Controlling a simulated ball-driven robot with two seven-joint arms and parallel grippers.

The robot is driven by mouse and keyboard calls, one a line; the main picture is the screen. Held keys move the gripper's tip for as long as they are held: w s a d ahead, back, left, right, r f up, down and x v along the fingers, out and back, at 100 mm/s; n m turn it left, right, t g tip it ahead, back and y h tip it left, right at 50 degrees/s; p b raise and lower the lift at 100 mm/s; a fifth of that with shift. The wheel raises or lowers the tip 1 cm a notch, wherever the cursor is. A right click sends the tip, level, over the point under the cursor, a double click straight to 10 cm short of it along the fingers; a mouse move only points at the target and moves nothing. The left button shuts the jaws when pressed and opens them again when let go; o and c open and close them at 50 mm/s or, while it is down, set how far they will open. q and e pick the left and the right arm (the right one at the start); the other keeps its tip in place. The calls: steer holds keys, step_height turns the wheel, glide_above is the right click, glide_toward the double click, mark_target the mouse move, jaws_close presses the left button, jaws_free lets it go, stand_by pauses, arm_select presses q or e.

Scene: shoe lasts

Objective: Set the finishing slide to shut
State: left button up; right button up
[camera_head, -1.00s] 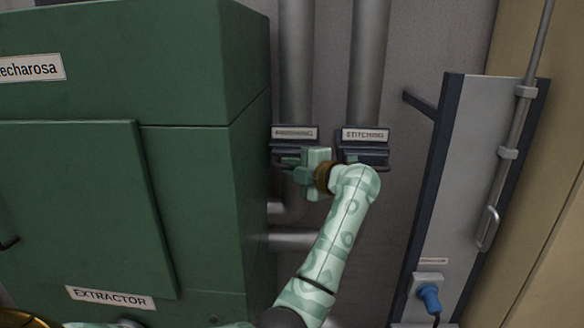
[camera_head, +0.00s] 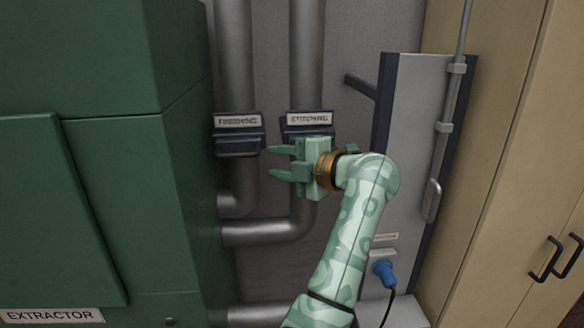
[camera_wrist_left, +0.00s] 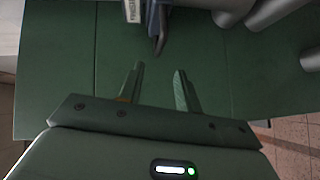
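The finishing slide (camera_head: 238,146) is a dark blue-grey housing on a vertical pipe under a FINISHING label. In the left wrist view, part of the slide with a dark handle (camera_wrist_left: 160,42) shows at the top, ahead of the fingertips. How far in the slide sits is unclear. My left gripper (camera_head: 274,161) is just right of and slightly below the finishing slide, fingers pointing left toward it. It is open and empty; both fingers show apart in the left wrist view (camera_wrist_left: 158,78). My right gripper is out of view.
The stitching slide (camera_head: 310,130) is directly beside the finishing one, partly behind my left gripper. The green extractor cabinet (camera_head: 110,180) stands close on the left. A grey panel (camera_head: 415,150) with a blue plug (camera_head: 384,271) and a beige cupboard (camera_head: 500,170) are right.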

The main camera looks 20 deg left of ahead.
arm_select(q)
steer(key=v, duration=0.3)
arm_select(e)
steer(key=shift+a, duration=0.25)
arm_select(q)
steer(key=shift+a, duration=0.1)
